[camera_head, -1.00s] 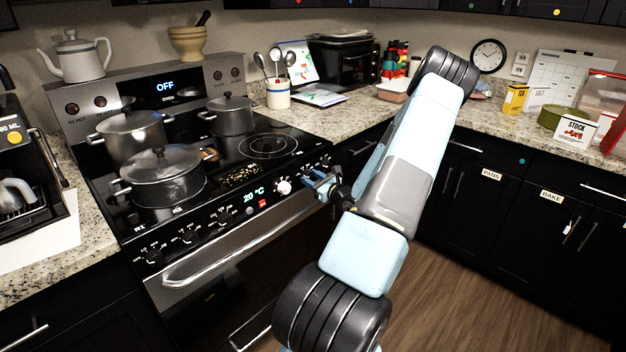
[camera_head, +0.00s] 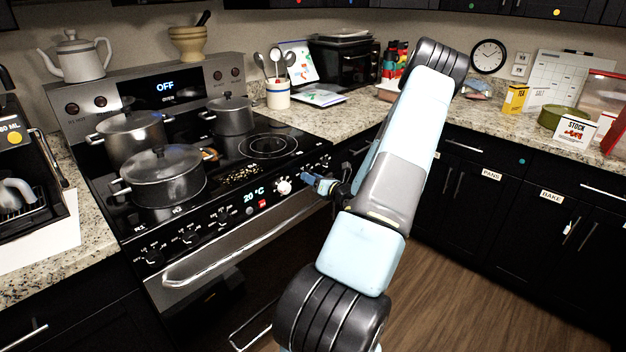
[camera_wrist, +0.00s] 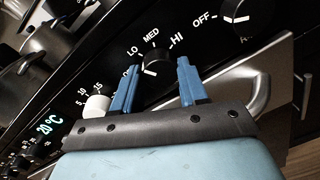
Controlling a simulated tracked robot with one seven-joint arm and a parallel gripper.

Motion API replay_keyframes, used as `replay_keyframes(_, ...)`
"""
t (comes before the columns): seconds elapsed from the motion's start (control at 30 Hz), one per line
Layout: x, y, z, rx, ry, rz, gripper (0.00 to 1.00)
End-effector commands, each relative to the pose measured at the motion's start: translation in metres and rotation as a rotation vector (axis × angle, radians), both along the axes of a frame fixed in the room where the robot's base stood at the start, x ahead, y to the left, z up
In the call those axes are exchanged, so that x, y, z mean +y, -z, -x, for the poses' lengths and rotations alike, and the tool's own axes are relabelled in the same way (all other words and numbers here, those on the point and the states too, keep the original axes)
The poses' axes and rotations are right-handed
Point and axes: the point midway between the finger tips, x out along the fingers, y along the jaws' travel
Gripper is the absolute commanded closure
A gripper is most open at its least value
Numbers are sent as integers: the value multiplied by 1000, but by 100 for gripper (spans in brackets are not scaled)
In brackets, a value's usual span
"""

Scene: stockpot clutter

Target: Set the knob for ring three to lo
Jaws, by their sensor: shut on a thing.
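My gripper (camera_wrist: 157,82) has its two blue fingers on either side of a black stove knob (camera_wrist: 154,62) and is shut on it. Labels LO, MED and HI curve above this knob. A short white mark shows on the knob's lower face; I cannot tell for sure which label it points at. The ring name for this knob is hidden. In the head view my gripper (camera_head: 309,181) is at the right part of the stove's front panel, just right of the white knob (camera_head: 284,187).
Another black knob (camera_wrist: 240,15) with an OFF label is to the right. The white knob with numbers (camera_wrist: 97,104) is close left of the fingers. The oven handle (camera_head: 215,262) runs below the panel. A lidded pot (camera_head: 163,178) stands on the front left of the stove.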

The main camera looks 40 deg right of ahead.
Motion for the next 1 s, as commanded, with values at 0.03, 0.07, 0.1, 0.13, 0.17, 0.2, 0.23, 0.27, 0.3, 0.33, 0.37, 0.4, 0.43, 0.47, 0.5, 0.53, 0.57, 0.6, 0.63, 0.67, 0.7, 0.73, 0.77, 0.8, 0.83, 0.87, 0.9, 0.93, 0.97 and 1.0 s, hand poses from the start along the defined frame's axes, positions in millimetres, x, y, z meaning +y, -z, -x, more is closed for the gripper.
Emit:
replay_keyframes(0.03, -2, 0, 0, 3, 3, -23, 88)
replay_keyframes(0.07, -2, 0, 0, 4, 3, -38, 88)
replay_keyframes(0.1, -2, 0, 1, 5, 4, -57, 88)
replay_keyframes(0.13, -2, 0, 1, 7, 4, -69, 88)
replay_keyframes(0.17, -2, 0, 1, 8, 4, -80, 88)
replay_keyframes(0.2, -2, 0, 1, 8, 4, -94, 88)
replay_keyframes(0.23, -2, 0, 1, 9, 4, -102, 88)
replay_keyframes(0.27, -2, 0, 1, 10, 4, -111, 88)
replay_keyframes(0.3, -2, 0, 1, 11, 5, -120, 88)
replay_keyframes(0.33, -2, 0, 1, 11, 5, -125, 88)
replay_keyframes(0.37, -2, 0, 1, 12, 4, -129, 88)
replay_keyframes(0.4, -2, 0, 1, 12, 5, -134, 88)
replay_keyframes(0.43, -2, 0, 1, 12, 5, -137, 88)
replay_keyframes(0.47, -2, 0, 1, 12, 5, -140, 88)
replay_keyframes(0.5, -2, 0, 1, 13, 5, -142, 88)
replay_keyframes(0.53, -2, 0, 1, 13, 5, -143, 88)
replay_keyframes(0.57, -2, 0, 1, 13, 5, -143, 88)
replay_keyframes(0.6, -2, 0, 1, 13, 5, -143, 88)
replay_keyframes(0.63, -2, 0, 1, 13, 5, -143, 88)
replay_keyframes(0.67, -2, 1, 1, 13, 5, -143, 88)
replay_keyframes(0.7, -2, 1, 1, 13, 5, -143, 88)
replay_keyframes(0.73, -2, 1, 1, 13, 5, -143, 88)
replay_keyframes(0.77, -3, 1, 1, 13, 5, -143, 88)
replay_keyframes(0.8, -3, 1, 1, 13, 5, -142, 88)
replay_keyframes(0.83, -3, 1, 1, 13, 5, -142, 88)
replay_keyframes(0.87, -3, 1, 1, 13, 5, -142, 54)
replay_keyframes(0.9, -2, 1, 1, 13, 5, -142, 51)
replay_keyframes(0.93, -2, 1, 1, 13, 5, -142, 48)
replay_keyframes(0.97, -2, 1, 1, 13, 5, -142, 45)
replay_keyframes(1.0, -2, 0, 1, 12, 4, -142, 41)
